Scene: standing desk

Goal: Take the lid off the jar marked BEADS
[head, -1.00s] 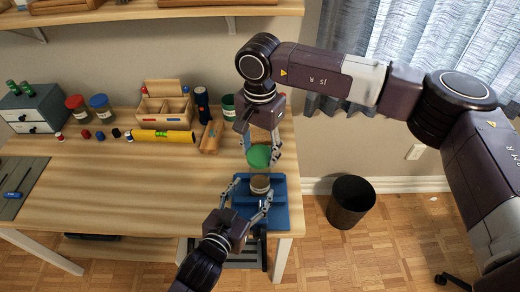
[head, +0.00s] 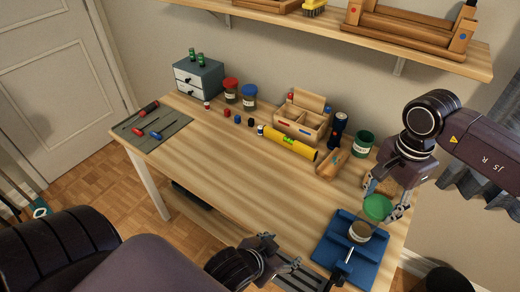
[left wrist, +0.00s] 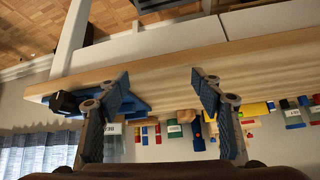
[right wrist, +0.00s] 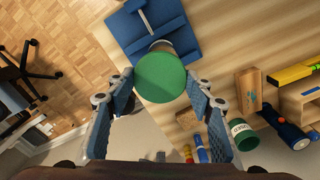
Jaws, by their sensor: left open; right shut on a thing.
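The green lid (head: 378,207) is held by my right gripper (head: 384,200), whose fingers are closed on its sides. The lid (right wrist: 161,78) also shows between the fingers in the right wrist view. It is apart from the open jar (head: 360,232), which stands in the blue holder (head: 373,262) at the desk's near right corner. The jar's marking cannot be read in the head view. My left gripper (head: 284,254) is open and empty at the desk's front edge, to the left of the holder. Its spread fingers (left wrist: 160,90) show in the left wrist view.
Red-lidded (head: 231,90) and blue-lidded (head: 249,97) jars stand at the back. The desk's middle (head: 230,170) is clear.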

